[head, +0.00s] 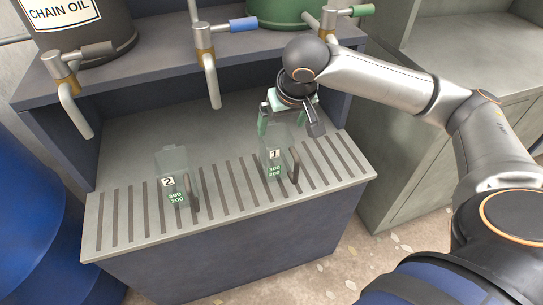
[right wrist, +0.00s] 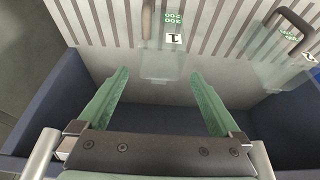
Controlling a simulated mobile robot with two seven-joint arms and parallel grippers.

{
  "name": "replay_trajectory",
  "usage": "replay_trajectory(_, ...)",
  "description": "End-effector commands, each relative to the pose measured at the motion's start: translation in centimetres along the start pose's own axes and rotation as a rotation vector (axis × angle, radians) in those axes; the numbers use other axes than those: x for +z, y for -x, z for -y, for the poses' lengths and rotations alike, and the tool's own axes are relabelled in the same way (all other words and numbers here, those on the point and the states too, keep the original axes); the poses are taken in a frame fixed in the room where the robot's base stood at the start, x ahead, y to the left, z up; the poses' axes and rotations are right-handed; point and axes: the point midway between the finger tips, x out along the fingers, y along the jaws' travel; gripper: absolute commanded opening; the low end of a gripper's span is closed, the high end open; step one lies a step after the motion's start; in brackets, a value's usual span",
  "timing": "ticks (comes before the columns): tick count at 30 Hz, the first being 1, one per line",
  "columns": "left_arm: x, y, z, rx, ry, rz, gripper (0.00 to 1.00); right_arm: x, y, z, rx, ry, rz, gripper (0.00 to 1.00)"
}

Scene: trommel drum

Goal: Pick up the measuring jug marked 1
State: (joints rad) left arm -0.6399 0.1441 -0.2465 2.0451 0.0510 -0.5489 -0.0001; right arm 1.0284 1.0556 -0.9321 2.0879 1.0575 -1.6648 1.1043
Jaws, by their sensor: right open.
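The clear measuring jug marked 1 (head: 274,160) stands upright on the slotted grille in the head view, with its handle toward the front right. The jug marked 2 (head: 173,186) stands to its left. My right gripper (head: 283,118) is open just behind and above jug 1. In the right wrist view, jug 1 (right wrist: 162,62) shows ahead of and between the open green fingers (right wrist: 158,95), apart from them. Jug 2 (right wrist: 275,55) is at the right there. My left gripper is not in view.
The slotted grille (head: 225,206) tops a blue-grey bench. A blue barrel (head: 35,215) is at the left and a grey cabinet (head: 420,150) at the right.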

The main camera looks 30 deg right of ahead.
Motion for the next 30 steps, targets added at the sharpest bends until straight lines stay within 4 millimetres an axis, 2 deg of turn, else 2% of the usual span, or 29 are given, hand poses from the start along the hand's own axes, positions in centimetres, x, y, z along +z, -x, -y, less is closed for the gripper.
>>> replay_trajectory(1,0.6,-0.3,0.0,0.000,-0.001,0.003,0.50,0.2,-1.4,0.0,0.000,0.000,0.004,1.00)
replay_trajectory(6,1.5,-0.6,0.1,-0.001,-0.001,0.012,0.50,0.1,-4.4,0.1,-0.001,0.002,0.002,1.00)
replay_trajectory(14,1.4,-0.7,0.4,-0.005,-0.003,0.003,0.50,0.1,-6.5,0.1,-0.002,0.003,0.000,1.00)
replay_trajectory(21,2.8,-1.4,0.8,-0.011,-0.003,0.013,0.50,0.5,-10.1,0.2,-0.003,0.003,-0.001,1.00)
replay_trajectory(25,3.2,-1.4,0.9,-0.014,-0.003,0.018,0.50,0.4,-11.1,0.2,-0.004,0.004,-0.001,1.00)
replay_trajectory(30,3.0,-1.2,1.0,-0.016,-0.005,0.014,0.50,0.3,-11.2,0.2,-0.004,0.004,-0.002,1.00)
